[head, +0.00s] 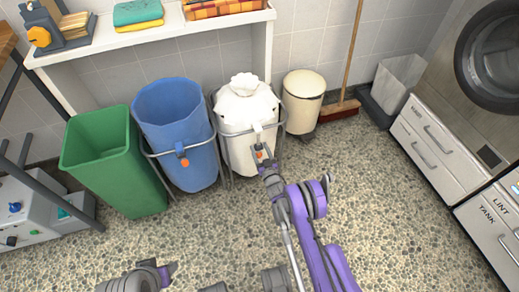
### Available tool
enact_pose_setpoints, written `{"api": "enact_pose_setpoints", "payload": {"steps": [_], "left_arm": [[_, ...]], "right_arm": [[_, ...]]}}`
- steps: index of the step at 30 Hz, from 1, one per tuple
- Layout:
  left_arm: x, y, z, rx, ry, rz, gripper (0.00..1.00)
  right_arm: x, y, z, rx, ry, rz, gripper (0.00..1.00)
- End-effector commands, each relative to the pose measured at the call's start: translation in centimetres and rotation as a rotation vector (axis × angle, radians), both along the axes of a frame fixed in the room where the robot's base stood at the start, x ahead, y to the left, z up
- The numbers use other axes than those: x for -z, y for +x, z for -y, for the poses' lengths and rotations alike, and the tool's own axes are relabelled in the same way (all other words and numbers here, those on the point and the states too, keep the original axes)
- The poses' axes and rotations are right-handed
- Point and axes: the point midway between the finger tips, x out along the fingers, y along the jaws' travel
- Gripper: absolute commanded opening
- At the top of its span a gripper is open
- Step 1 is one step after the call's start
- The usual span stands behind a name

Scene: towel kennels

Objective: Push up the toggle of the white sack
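The white sack (247,108) hangs upright in a grey metal stand, its top gathered. A pale strap hangs down its front, with a small orange part, seemingly the toggle (259,154), low on it. My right gripper (266,161) is at the front of the white sack, right at this orange part and partly covering it. I cannot tell whether it touches the toggle or whether its fingers are open. My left gripper (169,269) is low over the floor at the bottom of the view, away from the sacks. Its finger opening is unclear.
A blue sack (172,115) with its own orange toggle (184,162) stands left of the white one. A green bin (112,160) is further left, and a cream bin (303,95) is to the right. A white shelf (150,36) is above. The speckled floor (390,220) is clear at right.

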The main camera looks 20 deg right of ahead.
Motion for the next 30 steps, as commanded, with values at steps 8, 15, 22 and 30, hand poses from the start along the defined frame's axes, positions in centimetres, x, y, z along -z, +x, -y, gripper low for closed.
{"api": "enact_pose_setpoints", "payload": {"steps": [8, 15, 22, 30], "left_arm": [[0.00, 0.00, 0.00, 0.000, 0.000, 0.000, 0.50], [0.00, 0.01, 0.00, 0.000, 0.000, 0.000, 0.50], [0.00, 0.01, 0.00, 0.000, 0.000, 0.000, 0.50], [0.00, 0.01, 0.00, 0.000, 0.000, 0.000, 0.50]], "right_arm": [[0.00, 0.00, -0.01, 0.000, 0.000, 0.000, 0.12], [0.00, 0.01, -0.01, 0.000, 0.000, 0.000, 0.00], [-0.01, 0.02, -0.01, 0.000, 0.000, 0.000, 0.00], [-0.02, 0.03, 0.00, 0.000, 0.000, 0.000, 0.00]]}}
